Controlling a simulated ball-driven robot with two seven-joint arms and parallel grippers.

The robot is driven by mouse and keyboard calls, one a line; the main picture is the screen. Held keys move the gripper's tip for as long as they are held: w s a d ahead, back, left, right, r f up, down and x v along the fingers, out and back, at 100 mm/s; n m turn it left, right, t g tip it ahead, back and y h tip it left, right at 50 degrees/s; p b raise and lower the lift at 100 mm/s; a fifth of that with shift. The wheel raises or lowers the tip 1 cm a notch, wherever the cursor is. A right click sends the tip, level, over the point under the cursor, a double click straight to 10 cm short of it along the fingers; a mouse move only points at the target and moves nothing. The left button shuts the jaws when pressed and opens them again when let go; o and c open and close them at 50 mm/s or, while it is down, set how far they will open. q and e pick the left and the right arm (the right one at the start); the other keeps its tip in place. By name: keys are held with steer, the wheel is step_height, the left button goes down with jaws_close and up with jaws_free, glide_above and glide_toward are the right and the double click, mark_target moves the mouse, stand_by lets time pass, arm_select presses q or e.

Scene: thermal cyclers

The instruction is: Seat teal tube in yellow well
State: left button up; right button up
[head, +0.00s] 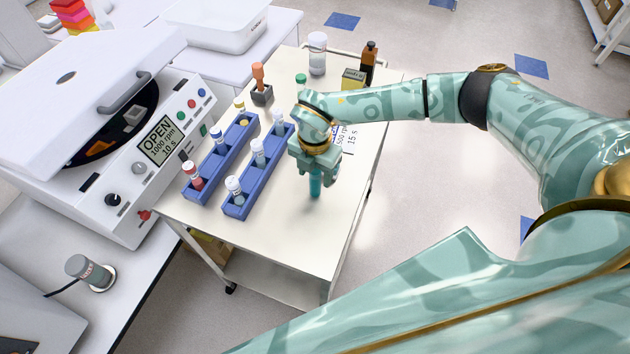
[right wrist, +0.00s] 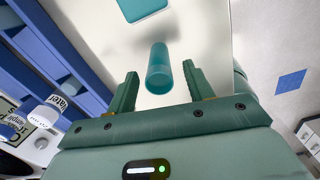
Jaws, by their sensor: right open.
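The teal tube (head: 315,188) is upright over the white cart top, below my right gripper (head: 316,168). In the right wrist view the tube (right wrist: 158,68) shows between the two spread fingers of the gripper (right wrist: 160,88), with gaps at both sides. The gripper is open, and the tube is not pinched. Yellow shows in the far part of the left blue rack (head: 244,122), but I cannot tell whether it is a well. The open machine (head: 140,190) has a dark rotor with an orange patch; I cannot make out a yellow well there. My left gripper is not in view.
The right blue rack (head: 249,188) holds capped tubes, left of my gripper. An orange-topped item (head: 259,78), a white jar (head: 317,52) and a brown bottle (head: 368,62) stand farther back. The cart's near right corner is clear. A flat teal patch (right wrist: 142,8) lies beyond the tube.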

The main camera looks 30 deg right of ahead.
steer(key=shift+f, duration=0.25)
steer(key=c, duration=1.1)
steer(key=shift+o, duration=0.2)
steer(key=shift+r, duration=0.15)
